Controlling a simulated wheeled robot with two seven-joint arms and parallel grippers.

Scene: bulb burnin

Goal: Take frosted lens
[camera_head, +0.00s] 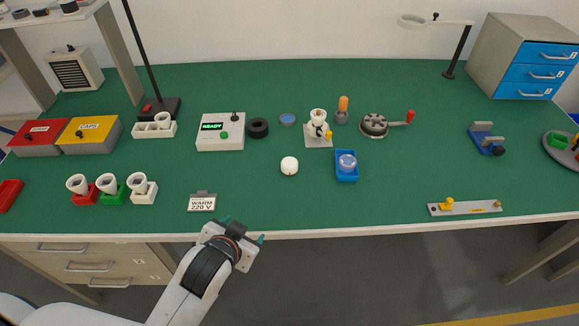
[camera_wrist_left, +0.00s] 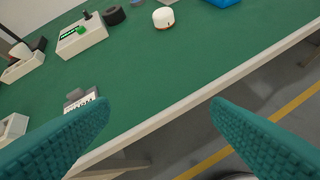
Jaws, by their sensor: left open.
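A pale, translucent round lens (camera_head: 347,162) sits in a small blue tray (camera_head: 346,179) right of the middle of the green table. I cannot tell for certain that it is the frosted one. A white domed round piece (camera_head: 289,166) lies left of the tray; it also shows in the left wrist view (camera_wrist_left: 163,18). My left gripper (camera_head: 243,231) is at the table's front edge, in front of and left of both. Its teal fingers are wide apart and empty in the left wrist view (camera_wrist_left: 160,102). My right gripper is not in view.
A "WARM 220 V" sign (camera_head: 202,202) stands just behind my left gripper. Left of it are several bulbs in coloured holders (camera_head: 108,187). A READY box (camera_head: 220,132), a lamp fixture (camera_head: 319,129) and a red-handled device (camera_head: 374,126) stand behind. The front right is clear up to a metal bar (camera_head: 465,208).

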